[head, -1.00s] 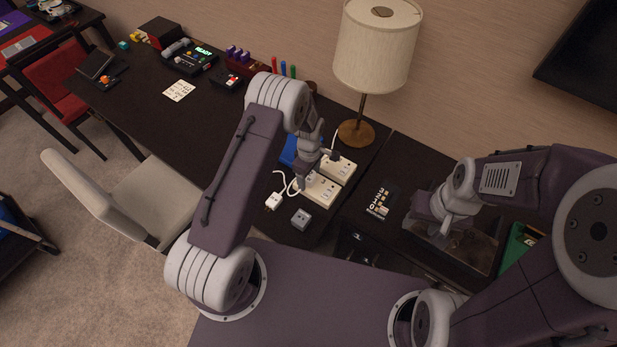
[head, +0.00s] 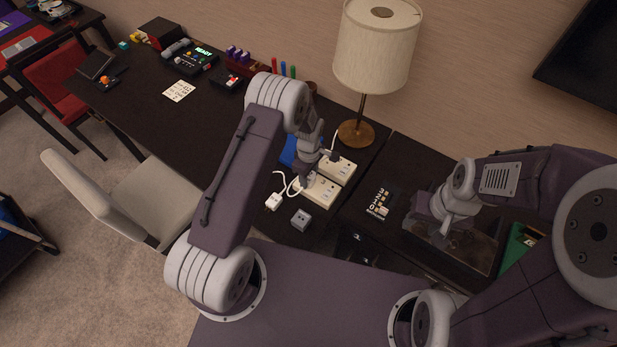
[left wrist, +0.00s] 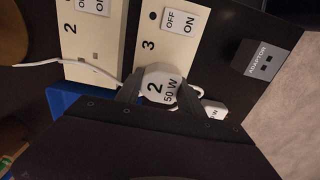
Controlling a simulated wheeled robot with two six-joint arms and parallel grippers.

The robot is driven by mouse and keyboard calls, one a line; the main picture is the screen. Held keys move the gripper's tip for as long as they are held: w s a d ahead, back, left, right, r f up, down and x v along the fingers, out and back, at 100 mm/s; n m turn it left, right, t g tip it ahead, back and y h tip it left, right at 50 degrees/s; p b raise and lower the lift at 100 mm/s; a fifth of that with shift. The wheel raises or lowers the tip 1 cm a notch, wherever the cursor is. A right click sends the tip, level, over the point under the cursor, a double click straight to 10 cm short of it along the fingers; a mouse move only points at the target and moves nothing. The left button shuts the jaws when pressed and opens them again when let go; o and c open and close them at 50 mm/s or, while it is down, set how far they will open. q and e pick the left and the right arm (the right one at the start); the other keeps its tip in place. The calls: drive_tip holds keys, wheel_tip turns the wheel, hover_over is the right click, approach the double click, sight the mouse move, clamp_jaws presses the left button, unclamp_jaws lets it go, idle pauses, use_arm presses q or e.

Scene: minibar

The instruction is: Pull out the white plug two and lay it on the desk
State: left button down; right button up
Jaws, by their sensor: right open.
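White plug two (left wrist: 160,86), marked "2" and "50 W", sits between the two dark fingers of my left gripper (left wrist: 157,96) in the left wrist view. The fingers touch its sides. It is over the end of the cream socket strip marked 3 (left wrist: 168,42); whether its pins are in the socket is hidden. In the head view my left gripper (head: 308,179) is low over the strips (head: 320,191), hiding most of the plug. My right gripper (head: 443,222) is open and empty at the right, above a clear-sided box (head: 478,250).
Another white plug (head: 273,201) lies on the dark desk (head: 215,125), beside a grey adaptor (head: 301,219). A second strip marked 2 (left wrist: 82,45) is alongside. A lamp (head: 375,50) stands behind, and a blue object (head: 289,151) lies behind the left arm. Open desk lies left.

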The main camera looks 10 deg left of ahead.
use_arm(q)
drive_tip(key=shift+r, duration=0.15)
drive_tip(key=shift+r+p, duration=2.25)
drive_tip(key=shift+r, duration=0.6)
drive_tip(key=shift+s, duration=0.1)
